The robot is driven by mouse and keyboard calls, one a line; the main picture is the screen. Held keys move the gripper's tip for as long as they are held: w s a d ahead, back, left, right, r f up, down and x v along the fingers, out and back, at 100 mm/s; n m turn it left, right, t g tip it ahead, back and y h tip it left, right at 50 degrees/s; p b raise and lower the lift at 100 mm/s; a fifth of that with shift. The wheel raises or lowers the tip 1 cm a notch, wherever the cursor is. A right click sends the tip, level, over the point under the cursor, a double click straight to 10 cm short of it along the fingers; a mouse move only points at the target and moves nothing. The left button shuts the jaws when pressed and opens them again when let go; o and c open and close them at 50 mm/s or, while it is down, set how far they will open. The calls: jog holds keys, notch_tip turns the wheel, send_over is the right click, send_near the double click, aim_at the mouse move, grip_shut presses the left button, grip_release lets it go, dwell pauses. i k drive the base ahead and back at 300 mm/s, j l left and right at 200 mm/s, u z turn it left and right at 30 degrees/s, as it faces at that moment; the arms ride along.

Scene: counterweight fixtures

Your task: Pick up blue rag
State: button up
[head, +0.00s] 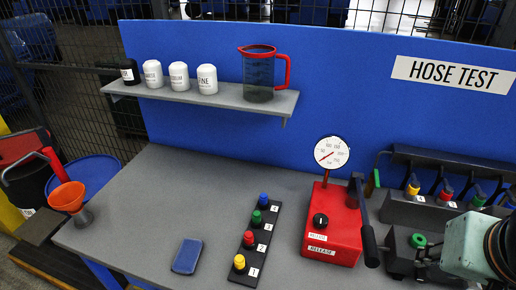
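The blue rag (187,256) lies flat on the grey bench top, near its front edge and left of the black button strip. It looks like a small folded rectangle with rounded corners, and nothing covers it. Part of my arm shows at the right edge. Dark parts at its end, likely my gripper (428,258), show beside a green knob over the right side of the bench, far from the rag. Whether the fingers are open or shut cannot be made out.
A black strip with coloured knobs (256,237) stands right of the rag, then a red gauge box (333,228) with a black lever. An orange funnel (68,197) is at the left edge. A shelf (215,97) holds a jug and several bottles. The bench behind the rag is clear.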

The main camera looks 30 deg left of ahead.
aim_at(185, 260)
jog(key=u, duration=2.1)
jog(key=i+j, duration=0.75)
jog(key=j, duration=0.3)
jog(key=i+j+z, duration=0.15)
jog(key=z, duration=0.9)
jog(key=k+z, duration=0.1)
jog(key=z, duration=0.3)
jog(key=k+z, duration=0.1)
jog(key=z, duration=0.35)
jog(key=l+z, duration=0.1)
jog(key=z, duration=0.3)
jog(key=i+j+u, duration=0.1)
jog(key=u, duration=0.2)
jog(key=j+u, duration=0.15)
jog(key=u, duration=0.15)
jog(key=i, duration=0.05)
